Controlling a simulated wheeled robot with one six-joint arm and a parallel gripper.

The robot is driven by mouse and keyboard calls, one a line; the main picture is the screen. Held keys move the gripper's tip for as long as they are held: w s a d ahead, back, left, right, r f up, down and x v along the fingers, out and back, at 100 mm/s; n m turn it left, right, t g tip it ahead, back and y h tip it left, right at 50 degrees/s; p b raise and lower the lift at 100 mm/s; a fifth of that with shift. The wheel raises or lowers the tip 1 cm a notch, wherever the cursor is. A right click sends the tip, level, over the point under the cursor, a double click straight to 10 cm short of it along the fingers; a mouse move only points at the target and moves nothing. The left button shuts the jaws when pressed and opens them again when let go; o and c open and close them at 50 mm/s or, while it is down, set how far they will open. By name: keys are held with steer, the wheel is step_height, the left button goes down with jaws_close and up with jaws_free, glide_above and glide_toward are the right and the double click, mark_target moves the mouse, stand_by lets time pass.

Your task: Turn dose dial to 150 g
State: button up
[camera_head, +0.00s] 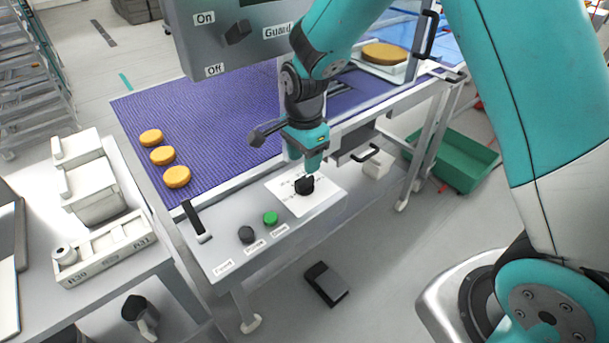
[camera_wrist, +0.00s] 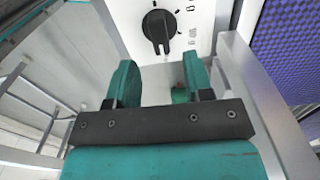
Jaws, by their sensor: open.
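The dose dial (camera_head: 304,186) is a round black knob on a white plate (camera_head: 322,202) on the front panel of the machine. In the wrist view the dial (camera_wrist: 157,25) is at the top centre, with a raised grip and a white pointer line toward the bottom of the picture. Marks around it are too small to read. My gripper (camera_head: 313,167) is just above the dial in the head view. In the wrist view my gripper's (camera_wrist: 161,72) two teal fingers are apart, with nothing between them. I cannot tell whether a finger touches the dial.
A green button (camera_head: 270,218) and a black knob (camera_head: 246,235) sit left of the dial. Several golden rounds (camera_head: 163,155) lie on the purple belt (camera_head: 215,130). An On/Off switch box (camera_head: 205,45) stands behind. A green crate (camera_head: 465,160) is on the floor at right.

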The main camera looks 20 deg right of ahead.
mark_target(304, 179)
step_height(304, 179, up, 6)
steer(key=shift+f+b, duration=0.2)
steer(key=shift+b, duration=0.15)
steer(key=s+a+r+n+y, duration=0.1)
steer(key=s+r+n, duration=0.2)
steer(key=s+n, duration=0.4)
steer(key=s+a+r+n+y, duration=0.1)
steer(key=s+a+r+n, duration=0.1)
steer(key=s+r+n, duration=0.2)
steer(key=s+a+r+n+y, duration=0.1)
steer(key=s+r+n, duration=0.3)
steer(key=s+n, duration=0.6)
steer(key=s+y, duration=0.1)
steer(key=s, duration=0.3)
steer(key=shift+a+n, duration=0.4)
